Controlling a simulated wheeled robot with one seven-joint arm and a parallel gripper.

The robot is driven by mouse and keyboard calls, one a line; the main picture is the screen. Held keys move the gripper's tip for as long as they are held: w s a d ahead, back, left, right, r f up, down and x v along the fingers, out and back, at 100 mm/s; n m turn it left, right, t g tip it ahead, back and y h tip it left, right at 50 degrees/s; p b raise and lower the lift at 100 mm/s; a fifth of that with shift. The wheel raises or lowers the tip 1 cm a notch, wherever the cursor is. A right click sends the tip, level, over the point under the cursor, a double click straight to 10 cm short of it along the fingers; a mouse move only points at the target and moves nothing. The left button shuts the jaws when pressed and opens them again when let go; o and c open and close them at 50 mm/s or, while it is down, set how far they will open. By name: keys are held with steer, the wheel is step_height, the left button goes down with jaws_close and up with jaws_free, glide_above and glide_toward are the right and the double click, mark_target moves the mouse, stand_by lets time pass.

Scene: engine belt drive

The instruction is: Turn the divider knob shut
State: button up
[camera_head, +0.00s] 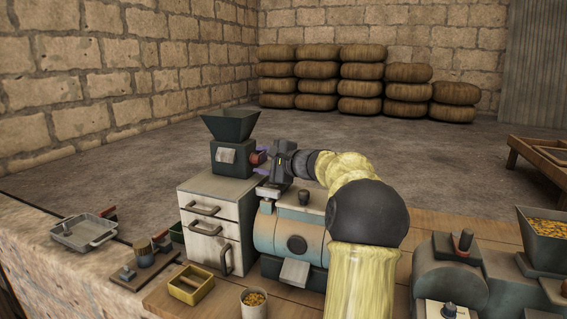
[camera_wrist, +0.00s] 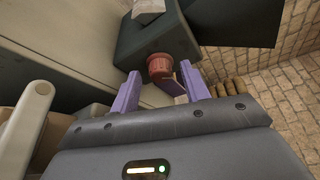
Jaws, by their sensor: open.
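The divider knob (camera_wrist: 159,66) is a red round knob on the side of a dark box in the wrist view. A flat reddish-brown piece shows just below it. In the head view the red knob (camera_head: 255,159) sits on the right side of the dark box under a hopper (camera_head: 230,126). My gripper (camera_wrist: 160,76) is open, with one purple finger on each side of the knob in the wrist view. Gaps show between the fingers and the knob. In the head view my gripper (camera_head: 264,154) is beside the knob and partly hides it.
The dark box stands on a pale drawer cabinet (camera_head: 203,194). A blue-grey cylindrical machine (camera_head: 291,232) stands right of it, below my arm.

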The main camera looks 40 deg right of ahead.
steer(key=v, duration=1.6)
steer(key=shift+s+d, duration=0.1)
steer(key=shift+s, duration=0.3)
